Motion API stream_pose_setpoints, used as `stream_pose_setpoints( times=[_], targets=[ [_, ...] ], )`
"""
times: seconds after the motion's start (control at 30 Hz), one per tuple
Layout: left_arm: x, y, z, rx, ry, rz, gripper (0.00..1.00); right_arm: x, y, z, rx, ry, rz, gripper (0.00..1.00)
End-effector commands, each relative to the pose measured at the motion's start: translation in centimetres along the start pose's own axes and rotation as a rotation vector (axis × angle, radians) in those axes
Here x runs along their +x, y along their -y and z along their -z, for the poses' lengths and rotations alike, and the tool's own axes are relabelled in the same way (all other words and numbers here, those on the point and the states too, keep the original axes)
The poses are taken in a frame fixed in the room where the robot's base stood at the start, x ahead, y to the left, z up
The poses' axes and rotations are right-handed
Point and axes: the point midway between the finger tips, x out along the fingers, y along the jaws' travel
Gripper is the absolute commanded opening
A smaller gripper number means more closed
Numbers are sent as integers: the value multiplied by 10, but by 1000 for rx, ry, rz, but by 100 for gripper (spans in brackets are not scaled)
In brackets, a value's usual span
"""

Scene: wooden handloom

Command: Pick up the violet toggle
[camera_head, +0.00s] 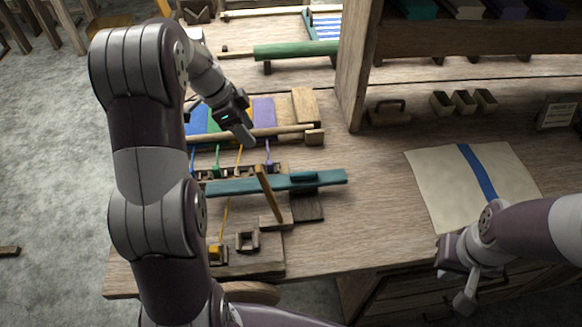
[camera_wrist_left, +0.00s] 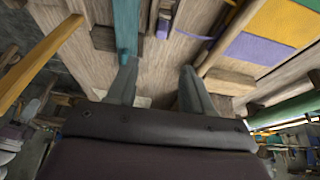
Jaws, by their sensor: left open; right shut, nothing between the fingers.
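The violet toggle (camera_head: 268,152) is a thin upright lever at the right end of a row on the handloom, in front of a wooden bar. In the left wrist view a violet piece (camera_wrist_left: 163,28), which looks like this toggle, lies beyond the fingertips near the top. My left gripper (camera_head: 246,136) is open and empty, above the loom and just left of and behind the toggle. Its two spread fingers also show in the left wrist view (camera_wrist_left: 158,70), with wood visible between them. My right gripper (camera_head: 458,276) is shut and empty at the right, near the table's front edge.
Blue (camera_head: 192,160), green (camera_head: 216,158) and orange (camera_head: 239,158) toggles stand left of the violet one. A teal beam (camera_head: 325,179) crosses in front, with a leaning wooden stick (camera_head: 268,193). A cloth with a blue stripe (camera_head: 435,185) lies right. The tabletop between is clear.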

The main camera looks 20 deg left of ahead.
Motion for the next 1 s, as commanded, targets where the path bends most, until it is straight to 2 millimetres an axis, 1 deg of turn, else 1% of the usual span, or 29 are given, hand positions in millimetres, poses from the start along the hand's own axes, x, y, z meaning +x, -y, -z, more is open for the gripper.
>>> stream_pose_setpoints(
  times=[0.1,0.17,0.2,0.3,0.47,0.57,0.63,0.73,0.93,0.97,1.0],
  targets=[
    [30,0,-4,29,2,-2,51,23,0,-3,0,0,0,0],
    [38,-1,-1,28,2,-6,51,15,0,-2,0,2,0,0],
    [46,-1,0,27,2,-6,51,14,0,-2,0,1,0,0],
    [64,-1,0,27,3,-3,51,13,0,-2,0,0,0,0],
    [83,-1,0,26,4,-4,51,10,0,-1,0,0,0,0],
    [102,0,2,27,4,-5,51,5,0,-1,0,0,0,0],
    [115,0,1,25,4,-3,51,5,0,-1,0,0,0,0],
    [124,0,1,26,4,0,51,5,0,-1,0,0,0,0],
    [126,1,0,26,4,1,51,5,0,-1,0,0,0,0],
    [126,1,0,26,4,1,45,5,0,-1,0,0,0,0],
    [126,1,0,26,4,1,32,5,0,-1,0,0,0,0]
  ],
)
